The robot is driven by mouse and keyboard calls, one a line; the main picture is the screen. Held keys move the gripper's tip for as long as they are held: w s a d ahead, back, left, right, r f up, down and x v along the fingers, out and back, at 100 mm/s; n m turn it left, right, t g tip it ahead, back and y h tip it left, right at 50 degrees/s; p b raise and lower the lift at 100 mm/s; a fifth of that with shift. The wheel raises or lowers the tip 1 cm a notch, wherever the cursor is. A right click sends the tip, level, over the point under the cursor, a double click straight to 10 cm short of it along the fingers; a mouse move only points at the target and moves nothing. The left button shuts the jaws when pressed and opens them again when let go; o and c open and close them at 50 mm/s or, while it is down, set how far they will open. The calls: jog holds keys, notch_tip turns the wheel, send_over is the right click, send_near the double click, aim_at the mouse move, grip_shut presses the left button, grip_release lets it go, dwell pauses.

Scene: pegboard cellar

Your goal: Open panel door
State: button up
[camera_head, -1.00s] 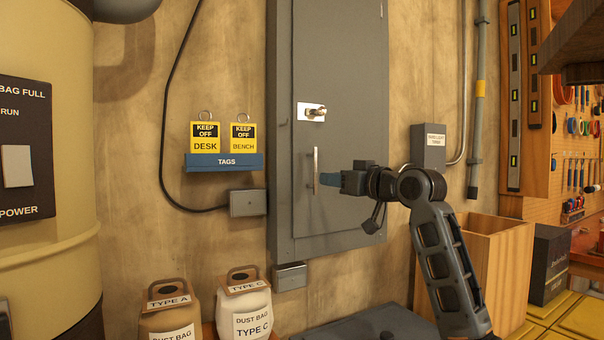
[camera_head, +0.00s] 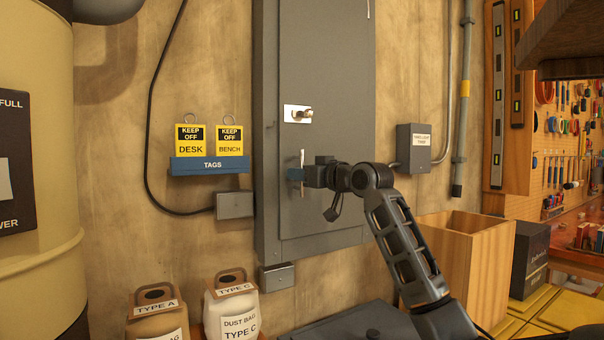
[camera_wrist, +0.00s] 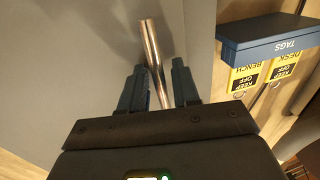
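The grey panel door (camera_head: 335,90) looks shut on its wall cabinet. The fingers stand apart, with a narrow gap at the handle's side. Contact with the handle is not clear.
Left of the cabinet are a blue tag rack (camera_head: 208,165) with yellow tags and a small grey box (camera_head: 235,205). Two dust bags (camera_head: 233,312) stand below. A wooden bin (camera_head: 465,255) and a grey wall box (camera_head: 413,148) are at the right.

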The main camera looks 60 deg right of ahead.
grip_shut()
dwell(0.5)
